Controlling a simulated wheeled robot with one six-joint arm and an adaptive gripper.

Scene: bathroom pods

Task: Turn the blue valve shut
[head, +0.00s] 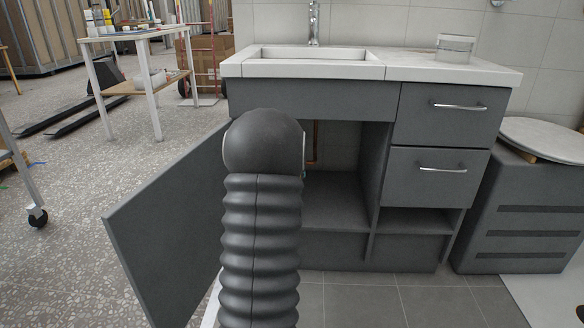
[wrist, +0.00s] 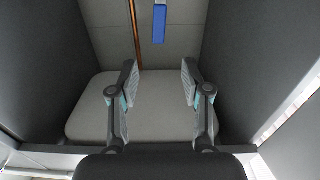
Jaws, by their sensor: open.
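The blue valve (wrist: 159,22) shows as a blue upright bar at the top middle of the wrist view, partly cut by the frame's edge. A copper-coloured pipe (wrist: 136,32) runs just left of it. My gripper (wrist: 159,75) is open and empty, its two fingers apart, with the blue bar beyond them and between them in the picture. They do not appear to touch. In the head view my arm hides the gripper and the valve; a short copper-coloured pipe (head: 316,141) shows inside the open cabinet (head: 312,88).
The open cabinet door (head: 165,220) stands out to the left of my arm. Dark cabinet walls (wrist: 250,60) flank the gripper, with a pale rounded surface (wrist: 85,110) behind the fingers. Drawers (head: 440,115) are on the right and a sink (head: 315,55) is above.

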